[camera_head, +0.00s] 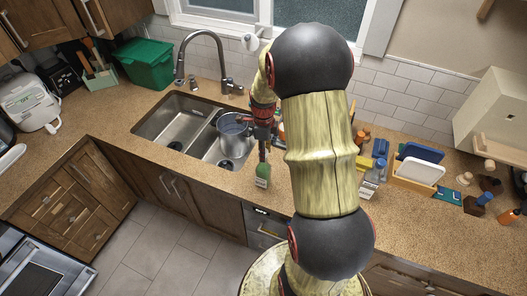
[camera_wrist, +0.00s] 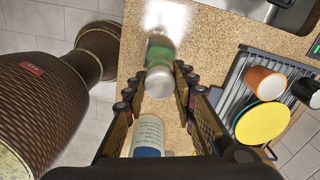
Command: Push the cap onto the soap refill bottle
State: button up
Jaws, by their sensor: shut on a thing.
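The green soap refill bottle (camera_head: 263,171) stands near the counter's front edge, right of the sink, with a pale label low on its side. It also shows in the wrist view (camera_wrist: 160,50), past my fingertips. A silver-grey round cap (camera_wrist: 159,83) is between the fingertips, over the bottle's top. My gripper (camera_wrist: 160,74) is shut on the cap. In the head view my gripper (camera_head: 263,153) points down directly above the bottle. The fingers hide the bottle's neck, so I cannot tell how far the cap is seated.
A grey pot (camera_head: 234,142) sits in the sink just left of my gripper. A blue-and-white bottle (camera_wrist: 148,135) stands on the counter to the right, also in the head view (camera_head: 370,182). A dish rack (camera_wrist: 237,90) holds a yellow plate (camera_wrist: 263,123) and an orange cup (camera_wrist: 264,83).

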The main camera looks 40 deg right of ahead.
jog(key=shift+f, duration=0.15)
jog(key=o, duration=0.8)
jog(key=shift+o, duration=0.2)
jog(key=shift+r+p, duration=1.8)
jog(key=shift+r, duration=1.25)
